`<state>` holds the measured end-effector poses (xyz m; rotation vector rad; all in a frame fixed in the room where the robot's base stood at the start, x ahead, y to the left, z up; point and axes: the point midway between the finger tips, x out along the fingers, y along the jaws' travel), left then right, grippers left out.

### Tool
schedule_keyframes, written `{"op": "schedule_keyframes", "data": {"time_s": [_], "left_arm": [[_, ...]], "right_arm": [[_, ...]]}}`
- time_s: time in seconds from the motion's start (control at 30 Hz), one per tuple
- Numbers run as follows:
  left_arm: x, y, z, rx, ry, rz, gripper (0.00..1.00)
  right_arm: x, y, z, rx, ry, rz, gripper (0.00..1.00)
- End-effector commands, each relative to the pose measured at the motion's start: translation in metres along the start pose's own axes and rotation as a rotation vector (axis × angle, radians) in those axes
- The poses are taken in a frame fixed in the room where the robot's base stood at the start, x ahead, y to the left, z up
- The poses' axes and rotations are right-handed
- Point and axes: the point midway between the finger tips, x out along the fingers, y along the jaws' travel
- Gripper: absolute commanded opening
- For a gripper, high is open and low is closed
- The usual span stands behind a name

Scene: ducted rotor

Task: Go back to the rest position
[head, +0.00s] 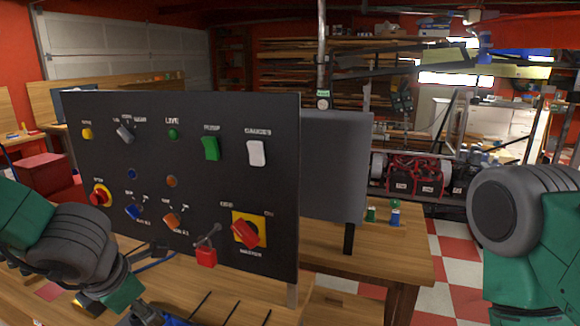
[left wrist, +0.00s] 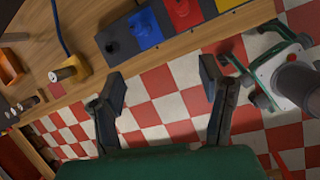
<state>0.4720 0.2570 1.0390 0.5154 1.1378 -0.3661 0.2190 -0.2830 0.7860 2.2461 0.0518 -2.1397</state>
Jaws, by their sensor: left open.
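My left gripper (head: 142,312) is low in the head view, in front of the lower left part of the black control panel (head: 150,205), partly cut off by the bottom edge. In the left wrist view its two dark fingers (left wrist: 160,92) are spread apart with nothing between them. Beyond them are the table edge and the checkered floor. My right arm shows at the right of the head view, but its gripper is outside that view.
Red and white floor (head: 455,245) is open to the right.

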Motion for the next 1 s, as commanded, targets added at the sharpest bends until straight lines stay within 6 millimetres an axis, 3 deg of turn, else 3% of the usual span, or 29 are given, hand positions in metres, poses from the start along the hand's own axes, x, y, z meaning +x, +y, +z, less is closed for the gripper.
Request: {"op": "schedule_keyframes", "data": {"time_s": [0.17, 0.37, 0.5, 0.6, 0.7, 0.8, 1.0], "left_arm": [[0.044, -0.014, -0.036, 0.280, 0.058, 0.038, 0.63], [0.107, -0.041, -0.093, 0.780, 0.137, 0.043, 0.63], [0.164, -0.082, -0.163, 1.372, 0.178, -0.043, 0.63], [0.192, -0.117, -0.217, 1.819, 0.143, -0.160, 0.63], [0.204, -0.147, -0.263, 2.167, 0.064, -0.283, 0.63], [0.207, -0.167, -0.295, 2.401, -0.027, -0.377, 0.63], [0.206, -0.182, -0.316, 2.567, -0.117, -0.448, 0.63]], "right_arm": [[0.011, 0.000, 0.001, 0.000, 0.000, 0.000, 0.85], [0.028, 0.000, 0.002, 0.000, -0.001, 0.000, 0.85], [0.047, -0.001, 0.003, 0.000, -0.001, 0.000, 0.85], [0.060, -0.001, 0.004, 0.000, -0.001, 0.000, 0.85], [0.070, -0.001, 0.004, 0.000, -0.001, 0.000, 0.85], [0.075, -0.001, 0.004, 0.000, -0.001, 0.000, 0.85], [0.077, -0.001, 0.004, 0.000, -0.001, 0.000, 0.85]]}}
